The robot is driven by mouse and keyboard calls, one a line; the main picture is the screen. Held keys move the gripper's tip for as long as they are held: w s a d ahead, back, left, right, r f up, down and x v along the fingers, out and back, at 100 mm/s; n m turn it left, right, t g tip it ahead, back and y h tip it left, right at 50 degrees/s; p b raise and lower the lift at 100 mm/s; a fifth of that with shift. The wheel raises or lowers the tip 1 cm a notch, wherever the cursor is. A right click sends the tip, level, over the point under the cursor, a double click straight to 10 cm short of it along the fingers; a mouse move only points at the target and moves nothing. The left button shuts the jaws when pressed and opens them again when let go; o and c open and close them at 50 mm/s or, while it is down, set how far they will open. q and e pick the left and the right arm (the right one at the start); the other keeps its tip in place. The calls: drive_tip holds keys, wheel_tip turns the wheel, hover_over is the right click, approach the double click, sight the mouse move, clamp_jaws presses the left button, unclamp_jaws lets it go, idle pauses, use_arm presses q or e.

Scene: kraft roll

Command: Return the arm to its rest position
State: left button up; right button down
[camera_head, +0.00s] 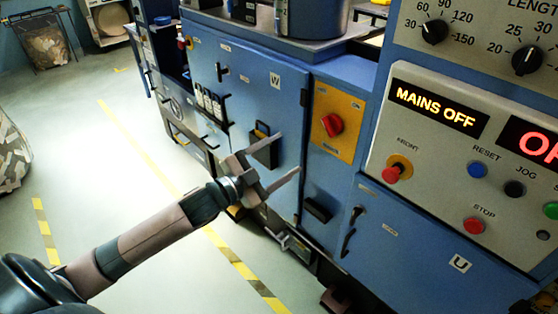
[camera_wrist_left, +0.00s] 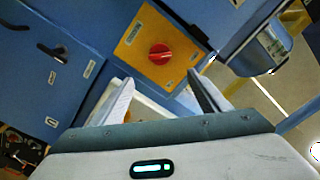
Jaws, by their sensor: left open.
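My left gripper (camera_head: 282,160) is open and empty in the head view, in front of the blue cabinet doors and below and to the left of the red rotary switch (camera_head: 332,125) on its yellow plate (camera_head: 340,103). In the left wrist view the two fingers of the left gripper (camera_wrist_left: 163,92) are spread apart. The red switch (camera_wrist_left: 160,54) and yellow plate (camera_wrist_left: 135,48) lie beyond them, with nothing between the fingertips. My left arm reaches in from the lower left. My right gripper is in neither view.
A control panel (camera_head: 430,190) with knobs, buttons and a lit "MAINS OFF" display (camera_head: 436,107) is at the right. The blue cabinet door (camera_head: 240,75) marked W has handles that stick out. Open floor (camera_head: 80,160) with yellow-black tape (camera_head: 232,257) is at the left.

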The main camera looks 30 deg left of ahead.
use_arm(q)
drive_tip(key=shift+s+a, duration=0.1)
drive_tip(key=shift+s, duration=0.2)
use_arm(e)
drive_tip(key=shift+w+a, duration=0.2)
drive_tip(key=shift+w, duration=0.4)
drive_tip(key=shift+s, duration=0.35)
